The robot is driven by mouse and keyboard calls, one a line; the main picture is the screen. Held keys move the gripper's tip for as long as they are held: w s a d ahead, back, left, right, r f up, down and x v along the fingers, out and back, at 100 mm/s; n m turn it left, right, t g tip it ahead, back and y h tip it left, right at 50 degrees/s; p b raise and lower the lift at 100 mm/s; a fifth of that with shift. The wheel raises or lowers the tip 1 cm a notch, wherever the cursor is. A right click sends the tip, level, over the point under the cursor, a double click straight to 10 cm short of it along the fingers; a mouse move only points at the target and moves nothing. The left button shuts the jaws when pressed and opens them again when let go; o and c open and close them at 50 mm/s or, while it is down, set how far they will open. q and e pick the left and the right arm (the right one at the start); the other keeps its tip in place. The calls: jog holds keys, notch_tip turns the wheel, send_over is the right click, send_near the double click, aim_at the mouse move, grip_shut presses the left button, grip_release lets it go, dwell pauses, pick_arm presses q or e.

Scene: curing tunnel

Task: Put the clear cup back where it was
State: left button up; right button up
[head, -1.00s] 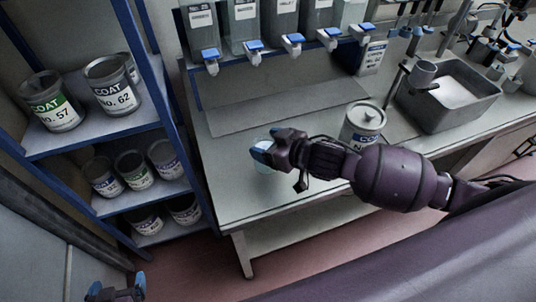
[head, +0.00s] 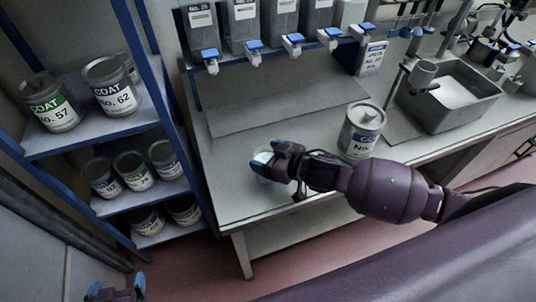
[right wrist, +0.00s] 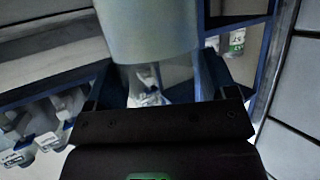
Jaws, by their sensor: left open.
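The clear cup (head: 262,157) is at the front left of the bench, partly hidden by my right gripper (head: 277,163). In the right wrist view the cup (right wrist: 150,35) stands between both fingers of the right gripper (right wrist: 163,85), which touch its sides; it is see-through near the fingers and looks pale grey-green above. I cannot tell whether its base touches the bench. My left gripper (head: 117,290) is open and empty at the bottom left of the head view, apart from the bench.
A grey basin (head: 450,97) is further right. Dispensers with blue taps (head: 253,47) line the back. A blue shelf (head: 100,140) with several coat cans stands at the left.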

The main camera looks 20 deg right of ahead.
jog(key=shift+o, duration=1.4)
jog(key=shift+r, duration=0.1)
jog(key=v, duration=1.2)
jog(key=s+d+f+m+h, duration=0.2)
jog(key=s+d+f+h, duration=0.1)
jog(key=f, duration=0.4)
jog(key=s+d+f+m+h, duration=0.3)
jog(key=s+d+f+h, duration=0.1)
jog(key=f, duration=0.4)
jog(key=shift+s+m+h, duration=0.3)
jog(key=shift+s, duration=0.45)
